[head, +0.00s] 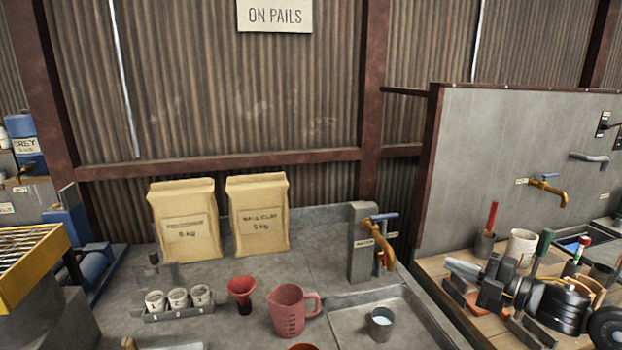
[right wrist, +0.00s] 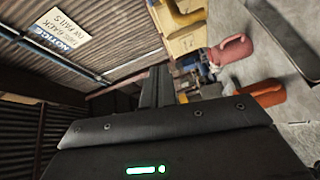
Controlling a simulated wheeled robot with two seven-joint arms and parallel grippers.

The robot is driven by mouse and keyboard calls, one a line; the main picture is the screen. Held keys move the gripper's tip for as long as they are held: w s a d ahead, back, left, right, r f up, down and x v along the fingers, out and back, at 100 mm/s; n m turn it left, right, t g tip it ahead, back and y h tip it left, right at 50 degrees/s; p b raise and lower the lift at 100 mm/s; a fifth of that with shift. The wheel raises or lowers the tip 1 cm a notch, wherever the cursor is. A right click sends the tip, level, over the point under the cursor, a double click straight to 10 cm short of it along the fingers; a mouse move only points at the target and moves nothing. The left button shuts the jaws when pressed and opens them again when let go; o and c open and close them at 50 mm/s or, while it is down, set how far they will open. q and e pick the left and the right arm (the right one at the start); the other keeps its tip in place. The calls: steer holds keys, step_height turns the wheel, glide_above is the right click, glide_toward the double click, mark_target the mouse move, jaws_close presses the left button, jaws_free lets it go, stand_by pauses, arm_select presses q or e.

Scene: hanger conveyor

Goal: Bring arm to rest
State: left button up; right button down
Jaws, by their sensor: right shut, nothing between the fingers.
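My right gripper (head: 463,269) is at the right of the head view, in front of the wooden bench, pointing left. It is shut and empty. In the right wrist view its dark fingers (right wrist: 155,88) are together, with nothing held between them. The dark wrist links behind it are mine and partly cover the bench items. My left gripper is not in view.
A red jug (head: 292,311), red funnel (head: 241,290), and cups in a rack (head: 178,300) stand on the grey counter. Two paper bags (head: 259,215) stand behind. A brass tap (head: 385,245) rises beside the sink. The wooden bench (head: 437,270) is crowded with tools.

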steer(key=s+a+f+m+h, duration=0.35)
steer(key=s+f+m, duration=0.2)
steer(key=f, duration=0.45)
steer(key=s+a+f+m+h, duration=0.3)
steer(key=s+f+m+h, duration=0.15)
steer(key=f+m, duration=0.35)
steer(key=s+f+m+g+h, duration=0.2)
steer(key=s+f+m+g, duration=0.3)
steer(key=s, duration=0.8)
steer(key=s+f+m+g+h, duration=0.2)
steer(key=s+f+m+g, duration=0.2)
steer(key=s+f, duration=0.65)
steer(key=s+a+f+g+b, duration=0.1)
steer(key=s+f+b, duration=0.2)
steer(key=f, duration=1.2)
steer(key=s+f+b, duration=0.2)
steer(key=f+b, duration=0.1)
steer(key=f, duration=1.2)
arm_select(q)
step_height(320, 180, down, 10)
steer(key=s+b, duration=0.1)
steer(key=b, duration=0.3)
arm_select(e)
steer(key=s+d+f+g, duration=0.1)
steer(key=s+d+f, duration=0.1)
steer(key=s+f, duration=1.4)
step_height(320, 180, down, 3)
steer(key=shift+d+f+g, duration=0.15)
steer(key=shift+d+g, duration=0.15)
steer(key=shift+d, duration=0.1)
